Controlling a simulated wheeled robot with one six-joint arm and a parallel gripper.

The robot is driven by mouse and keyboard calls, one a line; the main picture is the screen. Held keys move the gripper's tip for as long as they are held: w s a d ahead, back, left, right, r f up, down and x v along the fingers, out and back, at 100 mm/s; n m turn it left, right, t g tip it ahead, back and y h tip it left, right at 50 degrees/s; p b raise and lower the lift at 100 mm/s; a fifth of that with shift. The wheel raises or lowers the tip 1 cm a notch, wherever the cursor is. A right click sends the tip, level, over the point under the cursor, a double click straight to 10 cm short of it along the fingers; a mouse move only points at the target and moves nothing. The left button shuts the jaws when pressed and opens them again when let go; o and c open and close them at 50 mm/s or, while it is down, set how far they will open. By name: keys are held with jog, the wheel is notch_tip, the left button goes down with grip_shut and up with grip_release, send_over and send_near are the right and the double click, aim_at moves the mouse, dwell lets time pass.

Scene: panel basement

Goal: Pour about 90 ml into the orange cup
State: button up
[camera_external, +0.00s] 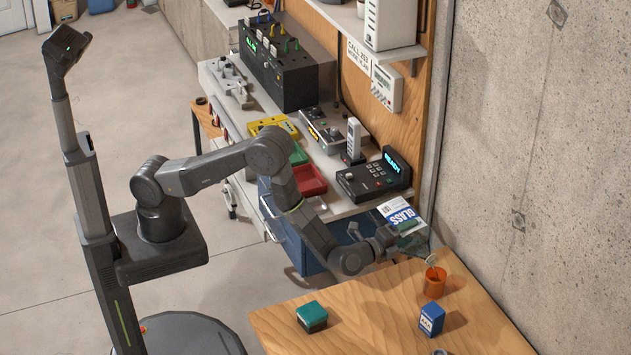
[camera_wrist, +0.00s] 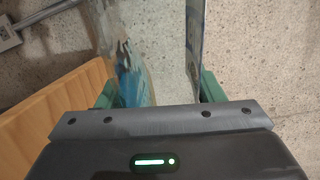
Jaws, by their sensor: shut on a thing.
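The orange cup (camera_external: 435,283) stands upright near the far edge of the wooden table (camera_external: 375,310), close to the concrete wall. My gripper (camera_external: 398,236) is shut on a clear bottle with a white and blue label reading "GLASS" (camera_external: 401,217). The bottle is tilted, its lower end pointing down toward the cup. A pale streak shows between the bottle and the cup's opening; I cannot tell whether it is liquid or the bottle's neck. In the wrist view, the bottle (camera_wrist: 130,65) sits between the green finger pads. The level inside the cup is hidden.
A blue box (camera_external: 431,319) stands in front of the cup, and a green-topped block (camera_external: 312,316) lies to the left. A grey round thing is cut off at the bottom edge. A workbench with devices, including a keypad box (camera_external: 373,180), stands behind my arm.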

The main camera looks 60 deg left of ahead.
jog(key=shift+r, duration=0.1)
jog(key=f+b, duration=0.1)
jog(key=f+n+b, duration=0.1)
jog(key=b, duration=0.1)
jog(key=f+b, duration=0.1)
jog(key=shift+a+n+b, duration=0.25)
jog(key=shift+n+b, duration=0.05)
jog(key=shift+f+n+b, duration=0.3)
jog(key=shift+b, duration=0.35)
jog(key=shift+r+n, duration=0.3)
jog(key=shift+r, duration=0.1)
jog(key=shift+f+b, duration=0.1)
jog(key=shift+b, duration=0.25)
jog(key=shift+f+b, duration=0.1)
jog(key=shift+b, duration=0.2)
jog(key=shift+n, duration=0.3)
